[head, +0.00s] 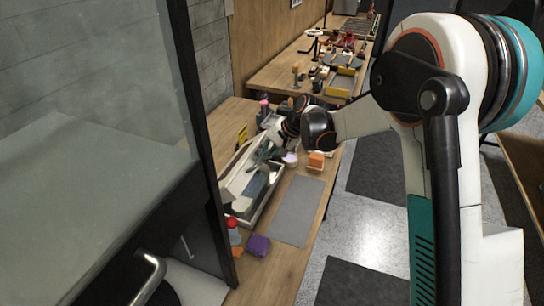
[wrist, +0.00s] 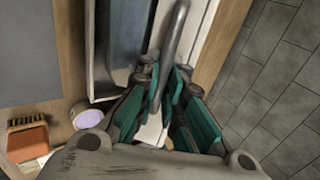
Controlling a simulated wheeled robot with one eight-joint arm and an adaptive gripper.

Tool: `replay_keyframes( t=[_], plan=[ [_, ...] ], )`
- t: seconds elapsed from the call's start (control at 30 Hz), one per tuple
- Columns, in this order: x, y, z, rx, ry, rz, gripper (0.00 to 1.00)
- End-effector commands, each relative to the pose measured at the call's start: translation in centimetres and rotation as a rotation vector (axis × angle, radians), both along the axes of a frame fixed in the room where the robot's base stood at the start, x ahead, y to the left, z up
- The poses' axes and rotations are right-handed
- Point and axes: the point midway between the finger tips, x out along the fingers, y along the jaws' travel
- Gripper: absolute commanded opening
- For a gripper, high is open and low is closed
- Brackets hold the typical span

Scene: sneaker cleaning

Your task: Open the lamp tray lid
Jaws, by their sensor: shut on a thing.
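The lamp tray (head: 262,205) is a long, pale-rimmed tray on the wooden bench in the head view, with grey items inside. In the wrist view its pale rim and grey-blue interior (wrist: 122,45) fill the upper middle. A grey curved bar (wrist: 176,35), which looks like the lid handle, runs down along the tray's right side. My gripper (wrist: 165,88) has its teal fingers shut on this bar. In the head view my gripper (head: 272,148) is over the tray's far end, small and partly hidden by my wrist. How far the lid is raised I cannot tell.
An orange brush (head: 316,161) and a lilac-topped round container (wrist: 87,115) stand beside the tray. A grey mat (head: 297,210), a purple block (head: 258,245) and a red-capped bottle (head: 233,232) are nearer. A glass panel (head: 90,90) stands at left.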

Motion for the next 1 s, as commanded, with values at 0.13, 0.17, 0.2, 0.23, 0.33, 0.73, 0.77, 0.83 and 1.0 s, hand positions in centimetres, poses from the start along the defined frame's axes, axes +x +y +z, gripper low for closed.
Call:
replay_keyframes(
  t=[0.13,0.17,0.2,0.23,0.33,0.73,0.77,0.83,1.0],
  plan=[
    [0.8,2.3,2.2,-0.132,0.047,0.004,0.0],
    [1.0,2.8,2.4,-0.159,0.056,0.005,0.0],
    [1.2,3.3,2.8,-0.195,0.07,0.004,0.0],
    [1.3,3.8,3.0,-0.221,0.079,0.004,0.0],
    [1.9,5.4,3.6,-0.311,0.11,0.004,0.0],
    [4.1,11.1,4.7,-0.533,0.193,0.0,0.0],
    [4.2,11.5,4.7,-0.532,0.192,0.0,0.0],
    [4.6,12.4,4.6,-0.532,0.192,0.0,0.0],
    [5.2,14.1,4.4,-0.531,0.193,0.001,0.0]
  ],
)
